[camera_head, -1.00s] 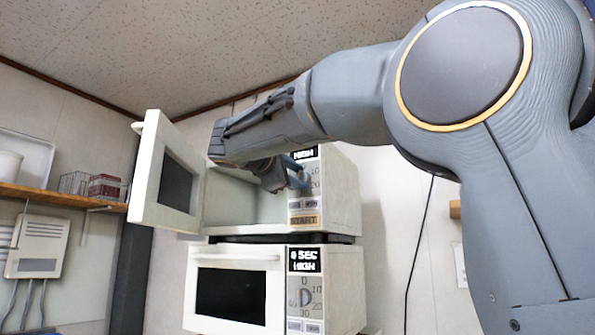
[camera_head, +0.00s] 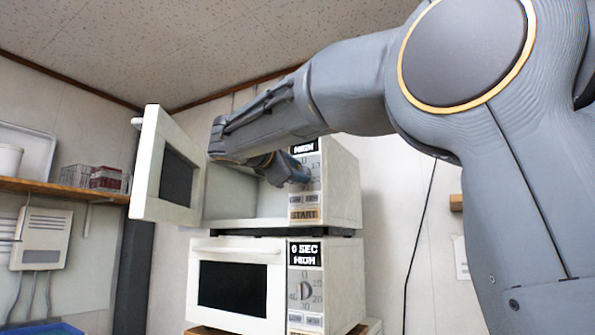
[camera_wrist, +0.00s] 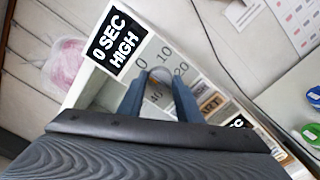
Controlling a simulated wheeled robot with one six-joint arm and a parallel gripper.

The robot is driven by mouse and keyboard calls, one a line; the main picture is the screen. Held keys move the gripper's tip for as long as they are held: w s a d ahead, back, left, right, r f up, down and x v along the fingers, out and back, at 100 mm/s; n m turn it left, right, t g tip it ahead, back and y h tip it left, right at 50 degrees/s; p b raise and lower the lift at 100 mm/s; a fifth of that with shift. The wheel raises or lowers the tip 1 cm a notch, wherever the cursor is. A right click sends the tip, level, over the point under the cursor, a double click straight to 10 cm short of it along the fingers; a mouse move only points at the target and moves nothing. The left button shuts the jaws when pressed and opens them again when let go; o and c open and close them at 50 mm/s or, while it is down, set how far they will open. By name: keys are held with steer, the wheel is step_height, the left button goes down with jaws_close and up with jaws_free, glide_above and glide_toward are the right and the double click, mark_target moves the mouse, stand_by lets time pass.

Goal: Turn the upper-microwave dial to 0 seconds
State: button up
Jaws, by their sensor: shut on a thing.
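The upper microwave (camera_head: 343,190) stands on the lower one, with its door (camera_head: 150,165) swung open to the left. My gripper (camera_head: 300,172) is at its control panel and hides much of the dial there. In the wrist view, my gripper's fingers (camera_wrist: 161,88) are on both sides of the round grey dial (camera_wrist: 162,74) and shut on it. The upper display (camera_wrist: 115,42) reads 0 SEC HIGH in the wrist view; the head view shows only its HIGH line. Numbers 0, 10, 20 and 40 show around the dial. The pointer mark is hidden.
The lower microwave (camera_head: 343,285) is closed; its display (camera_head: 305,254) reads 0 SEC HIGH. A wooden shelf (camera_head: 60,190) with baskets is on the left wall. A black cable hangs at the right.

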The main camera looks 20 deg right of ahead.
steer(key=o, duration=1)
steer(key=shift+o, duration=0.2)
steer(key=b+v, duration=0.2)
steer(key=v, duration=0.5)
steer(key=shift+s+a+b, duration=0.25)
steer(key=shift+s+b, duration=0.05)
